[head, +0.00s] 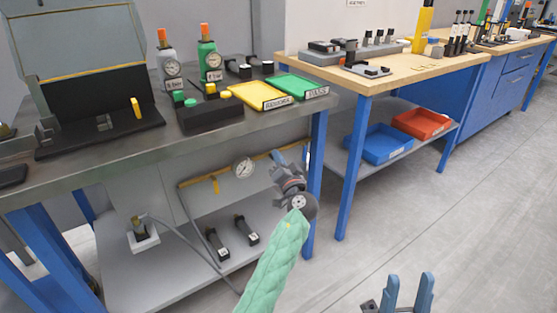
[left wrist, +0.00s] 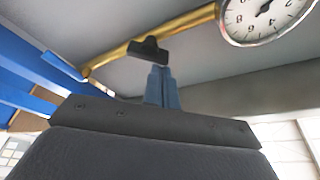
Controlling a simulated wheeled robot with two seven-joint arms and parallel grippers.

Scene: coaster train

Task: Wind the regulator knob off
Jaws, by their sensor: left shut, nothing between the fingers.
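A brass pipe (left wrist: 190,22) runs under the bench, with a round white gauge (left wrist: 265,15). A small black T-shaped knob (left wrist: 148,48) sits on the pipe in the left wrist view; I take it for the regulator knob. My left gripper (left wrist: 160,72) is shut and empty, its blue fingertips just at the knob; whether they touch cannot be told. In the head view the left gripper (head: 277,157) is beside the pipe, right of the gauge (head: 244,168), and the knob is not made out there. My right gripper (head: 402,291) is open and empty over the floor.
The steel bench top (head: 110,170) lies above the pipe, with a blue leg (head: 317,155) close right of my left gripper. A lower shelf (head: 180,280) holds black-handled parts and a hose. Open floor (head: 430,220) lies to the right.

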